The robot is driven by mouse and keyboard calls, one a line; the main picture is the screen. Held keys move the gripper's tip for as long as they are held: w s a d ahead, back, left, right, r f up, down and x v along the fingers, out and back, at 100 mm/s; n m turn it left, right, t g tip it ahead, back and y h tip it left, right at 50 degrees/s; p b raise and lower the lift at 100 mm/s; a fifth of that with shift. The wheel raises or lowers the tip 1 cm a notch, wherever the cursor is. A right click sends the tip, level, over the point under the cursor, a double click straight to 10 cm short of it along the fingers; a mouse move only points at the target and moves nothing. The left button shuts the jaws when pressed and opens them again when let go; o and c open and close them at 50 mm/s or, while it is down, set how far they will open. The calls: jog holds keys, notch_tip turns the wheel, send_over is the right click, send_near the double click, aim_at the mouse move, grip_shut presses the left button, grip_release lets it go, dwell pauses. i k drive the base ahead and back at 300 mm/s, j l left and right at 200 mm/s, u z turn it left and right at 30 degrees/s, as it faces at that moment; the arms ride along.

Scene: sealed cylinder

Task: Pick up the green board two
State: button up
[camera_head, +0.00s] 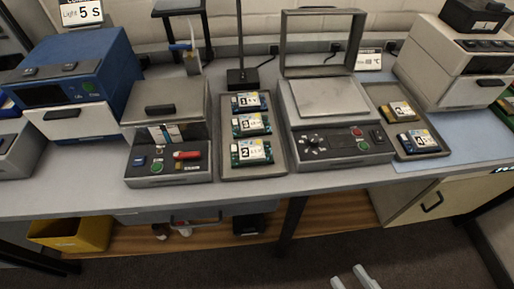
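A green board with a white label reading 2 (252,152) lies at the front of a grey tray (254,174) on the workbench. Two similar boards lie behind it in the same tray: one labelled 1 (247,102) at the back and one in the middle (250,124), whose number is hard to read. My gripper (354,279) shows at the bottom edge, right of centre. Its two pale fingers are apart with nothing visible between them. It is in front of the bench, well apart from the boards.
A second tray (392,93) at right holds a yellowish board (401,110) and a board labelled 4 (418,140). A device with a raised frame lid (330,100) stands between the trays. A grey device (168,140) stands left. A yellow bin (75,235) is below the bench.

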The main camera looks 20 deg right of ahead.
aim_at(252, 153)
jog(key=k+j, duration=0.1)
jog(key=j, duration=0.65)
jog(key=k+j, duration=0.1)
jog(key=j, duration=0.7)
